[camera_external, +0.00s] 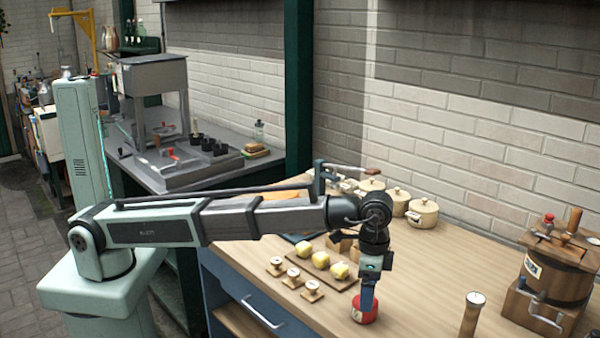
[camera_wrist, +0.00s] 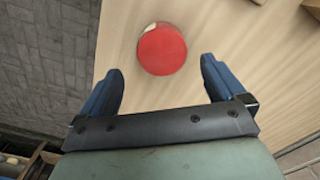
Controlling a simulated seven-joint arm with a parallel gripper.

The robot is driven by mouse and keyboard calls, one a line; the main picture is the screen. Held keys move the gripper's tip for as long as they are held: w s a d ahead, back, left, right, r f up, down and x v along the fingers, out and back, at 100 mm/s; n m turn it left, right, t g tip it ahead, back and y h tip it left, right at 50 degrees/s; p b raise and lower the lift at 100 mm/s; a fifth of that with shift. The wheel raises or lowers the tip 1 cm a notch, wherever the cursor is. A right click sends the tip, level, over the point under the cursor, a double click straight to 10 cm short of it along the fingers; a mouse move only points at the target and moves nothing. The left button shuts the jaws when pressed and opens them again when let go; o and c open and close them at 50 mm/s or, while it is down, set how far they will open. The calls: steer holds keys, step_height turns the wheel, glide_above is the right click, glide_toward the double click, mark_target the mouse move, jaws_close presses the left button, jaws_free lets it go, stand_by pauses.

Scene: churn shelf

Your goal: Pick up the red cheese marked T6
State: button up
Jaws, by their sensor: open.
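The red cheese (camera_external: 364,309) is a short round block on the wooden worktop, near its front edge. In the wrist view the red cheese (camera_wrist: 162,50) shows as a red disc with a small pale patch at its upper left rim. I cannot read a T6 mark on it. My gripper (camera_external: 367,290) points down just above the cheese in the external view and hides part of its top. In the wrist view my gripper (camera_wrist: 160,80) has its two blue fingers apart. The cheese lies just beyond the fingertips, roughly centred between them, and nothing is held.
A board with several yellow pieces (camera_external: 321,260) and several small wooden stamps (camera_external: 292,277) lie left of my gripper. Lidded cream pots (camera_external: 422,212) stand along the wall. A wooden churn (camera_external: 552,275) and an upright wooden cylinder (camera_external: 471,313) stand right. Worktop between is clear.

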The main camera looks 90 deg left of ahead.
mark_target(359, 316)
steer(key=shift+s+a+f, duration=0.1)
steer(key=shift+s+f, duration=0.1)
steer(key=shift+f, duration=0.4)
step_height(359, 316, down, 4)
steer(key=shift+s+a, duration=0.1)
steer(key=shift+a, duration=0.05)
steer(key=c, duration=1.2)
